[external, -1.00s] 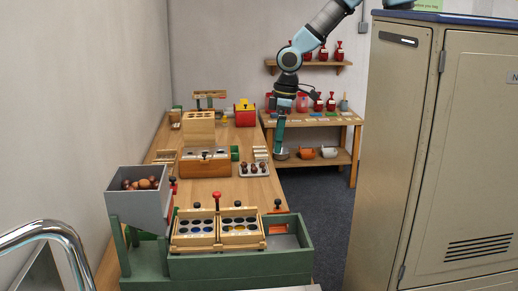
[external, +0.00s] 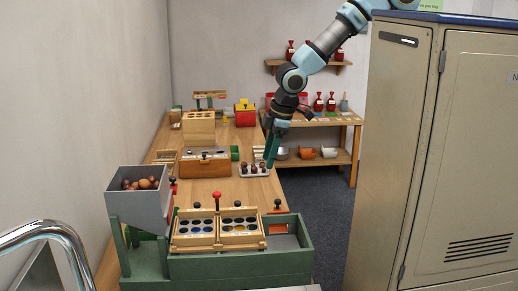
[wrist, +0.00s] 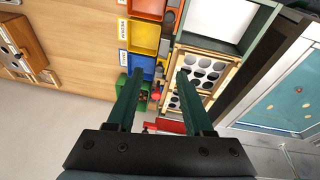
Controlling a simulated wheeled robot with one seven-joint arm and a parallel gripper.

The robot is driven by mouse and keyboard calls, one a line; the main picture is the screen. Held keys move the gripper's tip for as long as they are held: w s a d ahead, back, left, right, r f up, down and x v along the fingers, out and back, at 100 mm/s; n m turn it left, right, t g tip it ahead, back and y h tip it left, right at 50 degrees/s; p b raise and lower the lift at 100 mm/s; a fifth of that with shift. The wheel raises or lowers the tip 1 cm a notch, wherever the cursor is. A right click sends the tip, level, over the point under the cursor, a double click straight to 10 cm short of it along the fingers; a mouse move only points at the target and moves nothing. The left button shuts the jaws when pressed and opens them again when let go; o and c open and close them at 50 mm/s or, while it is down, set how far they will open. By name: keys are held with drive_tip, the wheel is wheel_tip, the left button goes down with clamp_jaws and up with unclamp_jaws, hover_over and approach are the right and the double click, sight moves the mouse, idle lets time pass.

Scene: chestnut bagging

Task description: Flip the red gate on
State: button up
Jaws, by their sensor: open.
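A red-knobbed lever (external: 216,195) stands upright at the back of the green-framed sorting station (external: 240,265), in the middle between black-knobbed levers. I take it for the red gate; which position counts as on cannot be told. My gripper (external: 270,163) is open and empty, pointing down over the table's right edge, beyond and to the right of the lever and apart from it. In the wrist view my gripper (wrist: 160,73) shows two parted green fingers. A red piece (wrist: 170,126) shows between them, partly hidden; I cannot tell if it is the gate.
Black-knobbed levers (external: 197,205) flank the red one. Wooden trays with round holes (external: 194,244) sit in front. A grey hopper with chestnuts (external: 140,205) stands at left. A small rack with dark knobs (external: 253,173) is close to my gripper. A tall locker (external: 405,160) blocks the right.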

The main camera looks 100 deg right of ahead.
drive_tip(key=w+a+b, duration=0.1)
drive_tip(key=w+b, duration=0.1)
drive_tip(key=w, duration=0.1)
drive_tip(key=w+a+n+t+b, duration=0.1)
drive_tip(key=w+b, duration=0.1)
drive_tip(key=w, duration=0.2)
drive_tip(key=w+a+n+h+b, duration=0.1)
drive_tip(key=w, duration=0.3)
drive_tip(key=shift+w+a+r+t+b, duration=0.1)
drive_tip(key=shift+a+r+t+b, duration=0.2)
drive_tip(key=shift+t+b, duration=0.1)
drive_tip(key=c, duration=0.4)
drive_tip(key=shift+n+t+h, duration=0.4)
drive_tip(key=shift+n+t, duration=0.2)
drive_tip(key=shift+t, duration=0.1)
drive_tip(key=w+a+r+b, duration=0.1)
drive_tip(key=w, duration=0.1)
drive_tip(key=w+a+r+b, duration=0.1)
drive_tip(key=w, duration=0.1)
drive_tip(key=w+a+r+b, duration=0.1)
drive_tip(key=w+b, duration=0.1)
drive_tip(key=shift+w+a+r, duration=0.2)
drive_tip(key=shift+w+r, duration=0.05)
drive_tip(key=shift+w, duration=0.1)
clamp_jaws()
drive_tip(key=shift+w+a+r, duration=0.25)
drive_tip(key=shift+w+r, duration=0.05)
drive_tip(key=shift+r, duration=0.15)
